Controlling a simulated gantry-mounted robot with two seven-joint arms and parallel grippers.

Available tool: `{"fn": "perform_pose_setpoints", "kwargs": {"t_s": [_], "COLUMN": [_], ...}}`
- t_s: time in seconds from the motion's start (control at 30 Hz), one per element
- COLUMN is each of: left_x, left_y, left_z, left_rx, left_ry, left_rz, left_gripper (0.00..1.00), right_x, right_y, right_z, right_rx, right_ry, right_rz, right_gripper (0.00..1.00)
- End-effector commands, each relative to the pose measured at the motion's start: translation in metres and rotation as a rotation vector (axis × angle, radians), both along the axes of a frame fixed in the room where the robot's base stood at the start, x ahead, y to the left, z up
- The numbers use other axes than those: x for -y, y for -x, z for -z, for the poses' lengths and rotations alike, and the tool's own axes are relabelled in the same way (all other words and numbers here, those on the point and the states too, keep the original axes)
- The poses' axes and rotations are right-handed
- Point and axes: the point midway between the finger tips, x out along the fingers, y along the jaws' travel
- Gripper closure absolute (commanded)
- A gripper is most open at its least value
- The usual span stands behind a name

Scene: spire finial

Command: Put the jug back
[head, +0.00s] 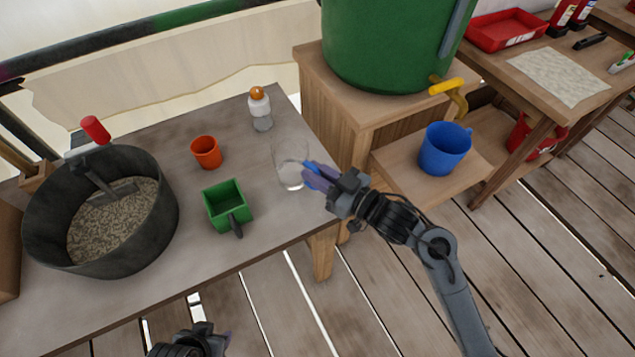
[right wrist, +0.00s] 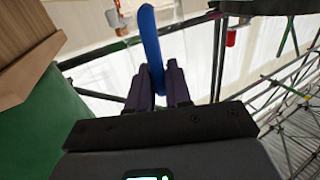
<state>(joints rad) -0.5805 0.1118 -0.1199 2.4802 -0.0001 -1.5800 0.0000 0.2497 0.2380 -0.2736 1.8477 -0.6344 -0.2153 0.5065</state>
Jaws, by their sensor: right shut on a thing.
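A clear, see-through jug (head: 290,172) with a blue handle is at the right end of the grey-brown table (head: 275,215) in the head view. My right gripper (head: 318,176) comes from the right and is shut on the blue handle. In the right wrist view the handle (right wrist: 150,45) stands between the two fingers, with the clear jug body (right wrist: 178,18) faintly visible beyond it. I cannot tell whether the jug's base touches the table. My left gripper (head: 203,340) is at the bottom edge, partly cut off, its fingers unclear.
The table holds a bottle with an orange cap (head: 260,108), an orange cup (head: 206,152), a green square scoop (head: 228,205) and a black tub of grain (head: 100,215). A green barrel (head: 385,45) with a yellow tap stands behind right. A blue mug (head: 445,150) sits on the low shelf.

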Motion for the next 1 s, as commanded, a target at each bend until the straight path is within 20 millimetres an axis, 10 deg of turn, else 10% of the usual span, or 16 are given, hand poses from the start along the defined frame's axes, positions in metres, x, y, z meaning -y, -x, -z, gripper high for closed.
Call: {"fn": "perform_pose_setpoints", "kwargs": {"t_s": [0.67, 0.7, 0.83, 1.0], "left_x": [-0.003, -0.003, -0.003, -0.002], "left_y": [0.0, 0.0, 0.0, 0.0], "left_z": [0.017, 0.018, 0.018, 0.017], "left_rx": [0.0, 0.0, 0.0, 0.001], "left_ry": [-0.014, -0.014, -0.014, -0.011], "left_rz": [0.009, 0.009, 0.009, 0.007], "left_gripper": [0.57, 0.57, 0.57, 0.57], "right_x": [0.0, 0.0, 0.0, 0.001], "right_y": [0.0, 0.0, 0.0, 0.0], "right_z": [0.033, 0.035, 0.034, 0.034], "right_rx": [0.001, 0.0, 0.0, 0.0], "right_ry": [-0.001, 0.0, 0.0, 0.0], "right_rz": [0.0, 0.0, 0.0, 0.0], "right_gripper": [1.0, 0.8, 0.6, 0.56]}}
